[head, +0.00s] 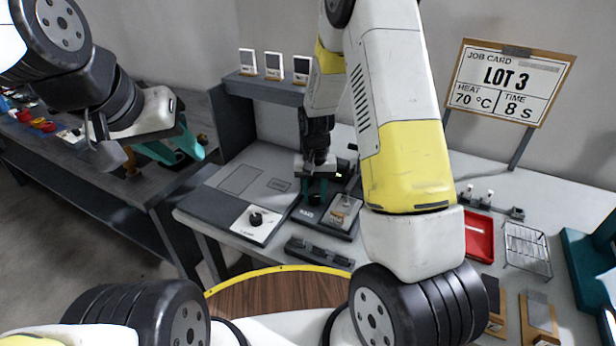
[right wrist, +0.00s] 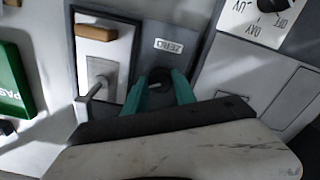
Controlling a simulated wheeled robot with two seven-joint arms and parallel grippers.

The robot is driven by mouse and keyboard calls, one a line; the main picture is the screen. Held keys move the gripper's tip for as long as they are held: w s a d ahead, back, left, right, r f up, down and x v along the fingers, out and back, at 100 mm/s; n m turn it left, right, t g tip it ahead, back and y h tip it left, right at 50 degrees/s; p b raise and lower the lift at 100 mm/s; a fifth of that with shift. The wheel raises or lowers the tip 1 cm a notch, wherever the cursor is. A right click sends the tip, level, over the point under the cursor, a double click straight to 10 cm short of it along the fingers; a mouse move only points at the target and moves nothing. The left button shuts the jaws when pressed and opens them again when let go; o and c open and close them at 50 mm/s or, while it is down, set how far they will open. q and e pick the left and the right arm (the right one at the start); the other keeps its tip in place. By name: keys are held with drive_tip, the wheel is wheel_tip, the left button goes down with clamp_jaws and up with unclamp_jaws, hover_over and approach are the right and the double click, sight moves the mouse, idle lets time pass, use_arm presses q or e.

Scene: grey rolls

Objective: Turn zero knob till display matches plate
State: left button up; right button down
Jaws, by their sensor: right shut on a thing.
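The zero knob (right wrist: 160,77) is a small dark round knob below a white ZERO label (right wrist: 169,46) in the right wrist view. My right gripper (right wrist: 161,88) has its teal fingers shut on the knob, one on each side. In the head view my right gripper (head: 317,190) reaches down to the dark gauge stand on the bench, and its arm hides part of the stand. My left gripper (head: 186,152) hangs empty at the left with teal fingers apart.
A white panel with a black dial (head: 256,218) lies left of the stand. A dark block (head: 319,252) lies in front. A red tray (head: 479,236) and wire rack (head: 527,249) are at right. A LOT 3 job card (head: 507,82) stands behind.

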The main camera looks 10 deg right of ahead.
drive_tip(key=c, duration=1)
unclamp_jaws()
drive_tip(key=shift+r, duration=3.9)
drive_tip(key=shift+r, duration=0.15)
wheel_tip(320, 180, up, 7)
drive_tip(key=t, duration=0.1)
hover_over(315, 197)
drive_tip(key=s, duration=0.2)
drive_tip(key=s+d+r+t+y, duration=0.2)
drive_tip(key=s+r, duration=0.4)
drive_tip(key=r, duration=0.3)
drive_tip(key=s+r+t, duration=0.1)
drive_tip(key=s+r, duration=0.1)
drive_tip(key=s, duration=0.2)
drive_tip(key=s+r+n+t, duration=0.1)
drive_tip(key=s+r, duration=0.2)
drive_tip(key=s, duration=0.2)
drive_tip(key=s+d+r+n+t, duration=0.1)
drive_tip(key=s+r, duration=0.1)
drive_tip(key=s, duration=0.2)
drive_tip(key=shift+s+r, duration=0.2)
drive_tip(key=shift+r, duration=0.05)
